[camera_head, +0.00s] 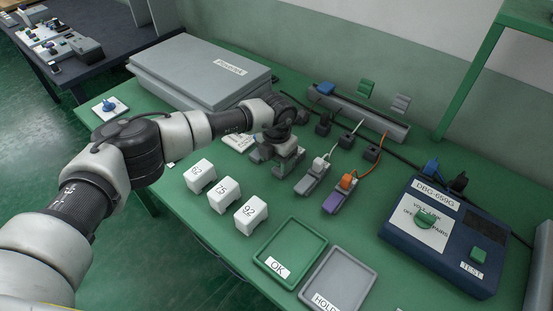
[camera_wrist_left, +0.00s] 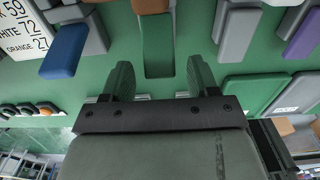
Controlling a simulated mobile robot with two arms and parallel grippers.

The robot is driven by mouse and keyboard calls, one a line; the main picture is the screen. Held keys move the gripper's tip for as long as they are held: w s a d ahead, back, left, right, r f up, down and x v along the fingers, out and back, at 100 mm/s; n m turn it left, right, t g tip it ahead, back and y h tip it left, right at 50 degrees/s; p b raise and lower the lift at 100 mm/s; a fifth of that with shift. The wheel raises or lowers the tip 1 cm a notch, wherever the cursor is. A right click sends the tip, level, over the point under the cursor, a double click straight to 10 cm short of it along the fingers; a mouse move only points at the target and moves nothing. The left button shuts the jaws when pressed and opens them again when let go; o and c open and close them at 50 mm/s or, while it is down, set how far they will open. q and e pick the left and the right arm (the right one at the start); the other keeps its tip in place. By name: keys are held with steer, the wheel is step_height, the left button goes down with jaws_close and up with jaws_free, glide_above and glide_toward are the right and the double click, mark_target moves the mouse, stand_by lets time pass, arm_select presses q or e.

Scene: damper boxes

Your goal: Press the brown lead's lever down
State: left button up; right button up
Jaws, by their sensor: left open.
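In the left wrist view, a brown plug (camera_wrist_left: 150,5) shows at the top edge, with a green lever (camera_wrist_left: 157,45) in front of it. I cannot tell whether this lever is up or down. My left gripper is open, its two fingers (camera_wrist_left: 161,82) on either side of the green lever's near end, apart from it and with nothing between them. In the head view my left gripper (camera_head: 284,160) hangs over the left terminal of the row and hides the brown lead's end there. My right gripper is not in view.
Beside it stand the white lead's grey lever (camera_head: 306,186) and the orange lead's purple lever (camera_head: 333,203). A blue lever (camera_wrist_left: 65,50) is on the left in the wrist view. White blocks (camera_head: 222,195), the OK tray (camera_head: 262,258), the HOLD tray (camera_head: 367,285) and a tester (camera_head: 440,265) stand nearby.

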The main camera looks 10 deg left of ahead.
arm_select(q)
steer(key=shift+f, duration=0.5)
